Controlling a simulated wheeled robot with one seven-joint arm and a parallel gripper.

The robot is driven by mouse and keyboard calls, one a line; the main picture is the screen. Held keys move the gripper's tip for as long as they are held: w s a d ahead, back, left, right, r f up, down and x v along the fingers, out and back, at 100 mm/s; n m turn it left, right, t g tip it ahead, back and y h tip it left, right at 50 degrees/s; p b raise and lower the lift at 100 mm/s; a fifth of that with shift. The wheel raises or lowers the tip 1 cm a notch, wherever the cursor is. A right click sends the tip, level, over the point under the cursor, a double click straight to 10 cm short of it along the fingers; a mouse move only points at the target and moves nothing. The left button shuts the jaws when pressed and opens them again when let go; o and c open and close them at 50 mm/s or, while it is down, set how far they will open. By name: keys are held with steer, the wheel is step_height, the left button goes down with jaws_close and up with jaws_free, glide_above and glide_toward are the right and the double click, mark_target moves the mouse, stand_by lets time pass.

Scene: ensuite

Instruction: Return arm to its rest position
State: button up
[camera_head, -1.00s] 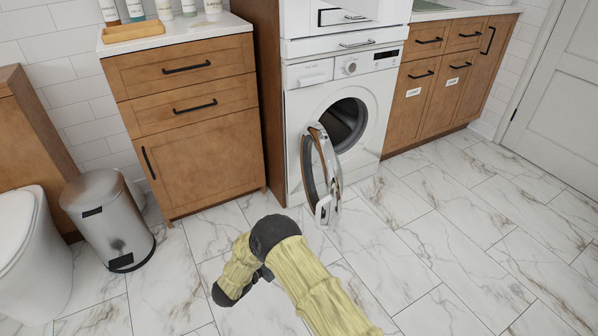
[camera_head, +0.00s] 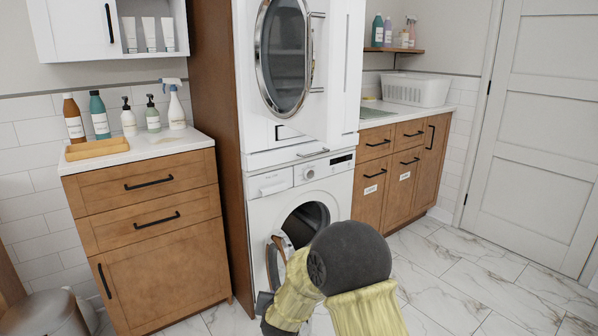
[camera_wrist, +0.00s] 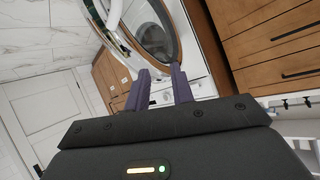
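My arm (camera_head: 350,262), in yellow sleeves with a dark rounded joint, is folded in front of the washing machine at the lower middle of the head view. My gripper shows in the wrist view (camera_wrist: 159,90), with its two dark purple fingers apart and nothing between them. In the head view the gripper's fingers are hidden behind or below the arm. The fingers point toward the washer front, and I see no contact with it.
The washer (camera_head: 265,222) has its round door (camera_head: 276,262) swung open, close behind my arm. A dryer (camera_head: 283,55) stands above it. A wooden cabinet (camera_head: 160,270) is at left, a bin (camera_head: 45,315) at lower left. Marble floor at right (camera_head: 480,270) is clear.

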steer(key=s+d+r+n+g+p, duration=0.1)
steer(key=s+d+r+g, duration=0.2)
steer(key=s+d, duration=0.5)
steer(key=s+d+r+g+h+p, duration=0.1)
steer(key=s+d+r+g, duration=0.15)
steer(key=s+d, duration=0.6)
steer(key=s+d+r+n+g+p, duration=0.15)
steer(key=s+d+g, duration=0.25)
steer(key=s, duration=0.8)
steer(key=w+p+v, duration=0.3)
steer(key=p+v, duration=1.5)
steer(key=w+r+p+v, duration=0.1)
steer(key=w+p+v, duration=0.3)
steer(key=p+v, duration=1.4)
steer(key=shift+w+r+m+p, duration=0.3)
steer(key=shift+w+r+m, duration=0.2)
steer(key=shift+r, duration=0.2)
